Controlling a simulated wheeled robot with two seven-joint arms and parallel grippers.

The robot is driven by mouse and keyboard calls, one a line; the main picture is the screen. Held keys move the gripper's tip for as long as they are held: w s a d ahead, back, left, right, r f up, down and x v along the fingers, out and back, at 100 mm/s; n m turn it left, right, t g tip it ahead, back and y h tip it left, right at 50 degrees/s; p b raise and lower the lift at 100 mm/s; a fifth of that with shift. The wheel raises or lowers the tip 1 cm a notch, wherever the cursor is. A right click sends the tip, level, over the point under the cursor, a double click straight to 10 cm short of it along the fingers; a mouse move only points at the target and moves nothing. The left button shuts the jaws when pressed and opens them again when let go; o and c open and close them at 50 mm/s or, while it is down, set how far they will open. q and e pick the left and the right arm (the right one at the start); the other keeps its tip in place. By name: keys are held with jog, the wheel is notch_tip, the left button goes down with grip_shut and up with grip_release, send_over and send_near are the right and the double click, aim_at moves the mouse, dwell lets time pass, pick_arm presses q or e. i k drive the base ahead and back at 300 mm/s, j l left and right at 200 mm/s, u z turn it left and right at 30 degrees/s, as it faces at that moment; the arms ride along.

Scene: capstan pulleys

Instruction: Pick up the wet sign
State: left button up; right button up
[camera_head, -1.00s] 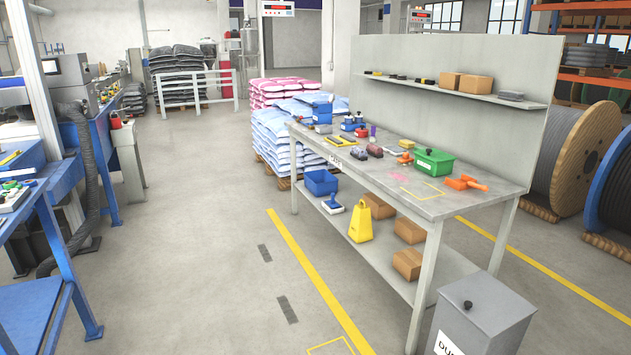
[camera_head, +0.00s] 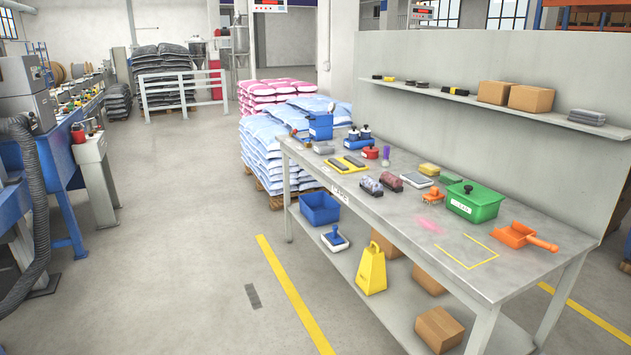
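The wet sign, a yellow folded floor sign (camera_head: 371,270), stands upright on the lower shelf of the grey workbench (camera_head: 392,310), close to its front edge. It has a handle-like top and faint dark marks low on its face. Nothing covers it from this side. Neither of my grippers shows in the view.
A blue bin (camera_head: 320,208) and a blue-handled brush (camera_head: 335,238) are left of the sign on the shelf. Cardboard boxes (camera_head: 438,329) are behind and right. The tabletop holds a green bin (camera_head: 474,202) and an orange dustpan (camera_head: 520,236). The floor in front is clear.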

aim_at(371, 277)
jog(key=i+j+z, duration=0.15)
jog(key=i, duration=0.5)
jog(key=i+z, duration=0.2)
jog(key=i, duration=0.4)
jog(key=i+j+z, duration=0.25)
jog(key=i+z, duration=0.15)
jog(key=i+j+z, duration=0.85)
jog(key=k+l, duration=0.05)
